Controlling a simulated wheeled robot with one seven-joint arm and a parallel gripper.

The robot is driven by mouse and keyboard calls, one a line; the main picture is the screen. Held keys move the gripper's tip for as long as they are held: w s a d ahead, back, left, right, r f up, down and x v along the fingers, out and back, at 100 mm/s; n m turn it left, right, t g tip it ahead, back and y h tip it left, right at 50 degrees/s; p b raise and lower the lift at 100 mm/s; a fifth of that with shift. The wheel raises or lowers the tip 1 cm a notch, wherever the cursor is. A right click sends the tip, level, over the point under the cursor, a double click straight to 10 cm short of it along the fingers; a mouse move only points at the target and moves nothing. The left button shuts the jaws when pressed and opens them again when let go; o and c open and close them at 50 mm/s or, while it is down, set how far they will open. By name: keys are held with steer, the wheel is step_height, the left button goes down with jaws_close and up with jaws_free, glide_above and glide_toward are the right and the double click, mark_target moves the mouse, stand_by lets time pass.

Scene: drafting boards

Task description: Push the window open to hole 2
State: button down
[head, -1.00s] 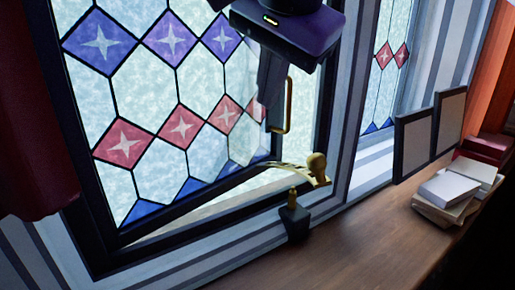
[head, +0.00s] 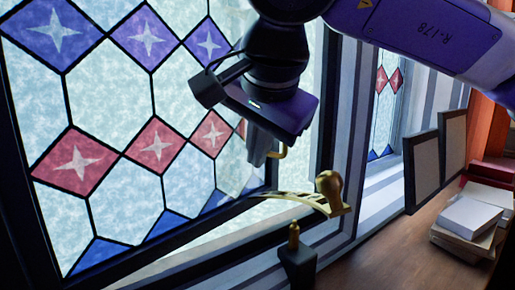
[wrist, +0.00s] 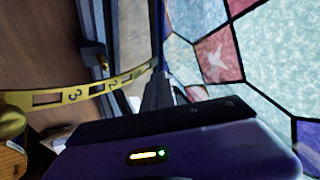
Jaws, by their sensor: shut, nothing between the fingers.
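The stained-glass window (head: 120,130) stands partly open, with a gap along its lower edge. Its brass handle (head: 280,152) is mostly hidden behind my gripper. A curved brass stay bar (head: 290,195) with a row of holes and a round knob (head: 328,185) reaches out from the window's lower edge. In the wrist view the bar (wrist: 75,95) shows the numbers 3 and 2. A brass pin (head: 293,236) on a dark block stands on the sill, apart from the bar in the head view. My gripper (head: 256,158) is shut and empty, close to the pane by the handle; contact is unclear.
The wooden sill (head: 365,255) is clear near the pin block. Two framed panels (head: 422,172) lean on the right, beside stacked books (head: 468,222). A second, narrower window (head: 383,105) is behind them.

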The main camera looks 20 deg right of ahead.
mark_target(251, 189)
steer(key=p+x, duration=0.1)
steer(key=x, duration=0.6)
